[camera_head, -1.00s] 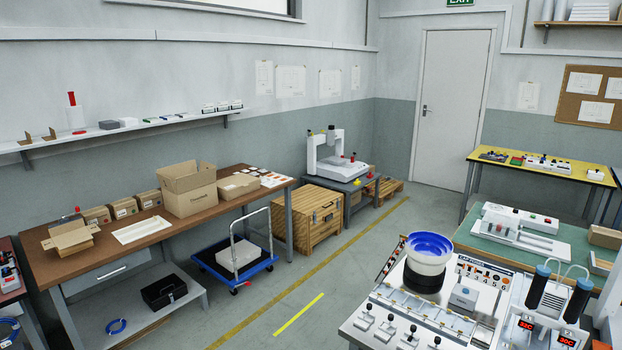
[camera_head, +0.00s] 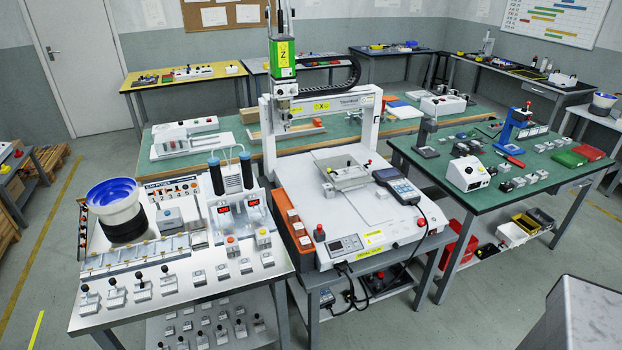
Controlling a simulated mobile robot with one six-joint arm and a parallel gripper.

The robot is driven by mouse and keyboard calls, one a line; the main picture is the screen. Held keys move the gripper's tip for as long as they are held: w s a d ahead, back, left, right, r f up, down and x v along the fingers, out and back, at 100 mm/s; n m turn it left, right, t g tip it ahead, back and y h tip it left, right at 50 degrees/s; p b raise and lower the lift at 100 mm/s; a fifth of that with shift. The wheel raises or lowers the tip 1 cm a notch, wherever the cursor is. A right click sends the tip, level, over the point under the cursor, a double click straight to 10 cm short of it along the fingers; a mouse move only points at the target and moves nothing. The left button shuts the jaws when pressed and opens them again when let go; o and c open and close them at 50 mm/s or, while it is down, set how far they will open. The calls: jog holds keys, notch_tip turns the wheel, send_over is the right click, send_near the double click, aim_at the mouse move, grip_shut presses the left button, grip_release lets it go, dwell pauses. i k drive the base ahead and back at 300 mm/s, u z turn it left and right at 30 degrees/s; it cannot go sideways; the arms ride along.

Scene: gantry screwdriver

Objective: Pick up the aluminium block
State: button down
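I cannot tell which piece is the aluminium block. Several small silver-grey blocks (camera_head: 505,187) lie on the green bench at the right. A light grey block (camera_head: 170,218) sits on the left machine's panel, beside the bowl feeder. Rows of small grey pieces with dark knobs (camera_head: 141,288) line that machine's front edge. A metal fixture plate (camera_head: 342,172) stands on the white bed of the gantry screwdriver (camera_head: 370,120). My gripper is not in view.
A teach pendant (camera_head: 398,186) lies on the gantry bed. A grey box-like surface (camera_head: 590,312) fills the lower right corner. Bare floor (camera_head: 480,285) lies at the lower right.

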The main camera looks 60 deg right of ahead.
aim_at(381, 193)
jog(key=u, duration=0.8)
jog(key=k, duration=0.15)
jog(key=z, duration=3.15)
jog(key=i, duration=0.6)
jog(key=z, duration=0.15)
jog(key=k, duration=0.6)
